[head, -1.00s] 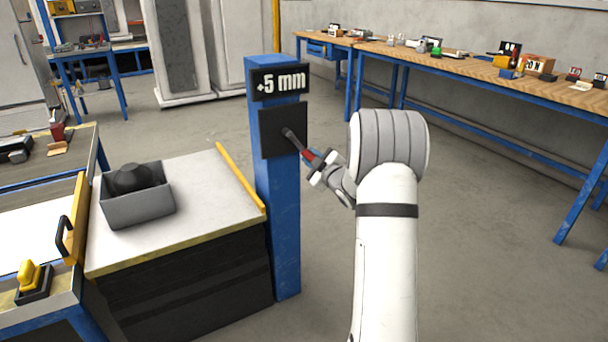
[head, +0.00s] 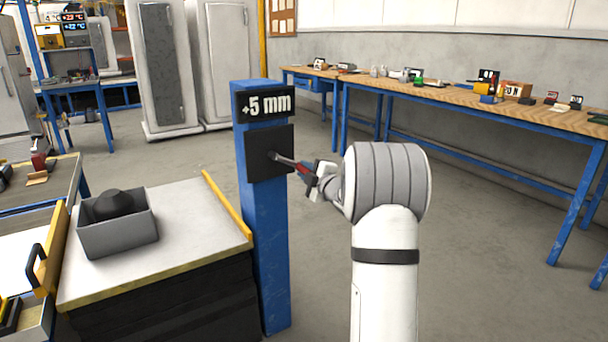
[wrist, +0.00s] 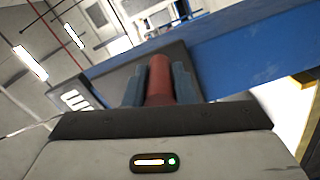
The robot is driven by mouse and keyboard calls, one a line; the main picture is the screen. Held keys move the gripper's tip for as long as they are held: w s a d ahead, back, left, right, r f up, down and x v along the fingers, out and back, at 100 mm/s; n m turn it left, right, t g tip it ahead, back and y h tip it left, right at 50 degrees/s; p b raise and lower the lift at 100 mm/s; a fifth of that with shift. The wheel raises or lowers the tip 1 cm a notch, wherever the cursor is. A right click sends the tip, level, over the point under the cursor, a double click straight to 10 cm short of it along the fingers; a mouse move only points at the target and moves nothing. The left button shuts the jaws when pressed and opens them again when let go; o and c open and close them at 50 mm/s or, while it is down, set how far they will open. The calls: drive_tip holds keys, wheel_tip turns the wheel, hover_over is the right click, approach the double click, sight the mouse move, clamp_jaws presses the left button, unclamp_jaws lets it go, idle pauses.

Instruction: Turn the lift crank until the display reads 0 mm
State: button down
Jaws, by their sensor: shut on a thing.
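The display (head: 265,103) at the top of the blue post (head: 264,235) reads "+5 mm". Below it is a black plate (head: 268,165), from which the lift crank (head: 283,161) sticks out to the right with its red handle. My gripper (head: 308,171) is shut on the red handle, to the right of the post. In the wrist view the red handle (wrist: 159,80) stands between the two blue-grey fingers. The black plate behind it is partly hidden there by the gripper.
A lift table (head: 190,215) with a white top and yellow edge stands left of the post, carrying a grey bin (head: 120,238) with a dark object. A long wooden workbench (head: 440,91) with several small items runs along the back right wall. Open floor lies between.

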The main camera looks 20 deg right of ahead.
drive_tip(key=c, duration=1.2)
unclamp_jaws()
drive_tip(key=shift+s, duration=0.1)
drive_tip(key=s+p, duration=0.1)
drive_tip(key=s, duration=0.6)
drive_tip(key=shift+s+d+p, duration=0.3)
drive_tip(key=shift+d+p, duration=0.05)
drive_tip(key=shift+d, duration=0.1)
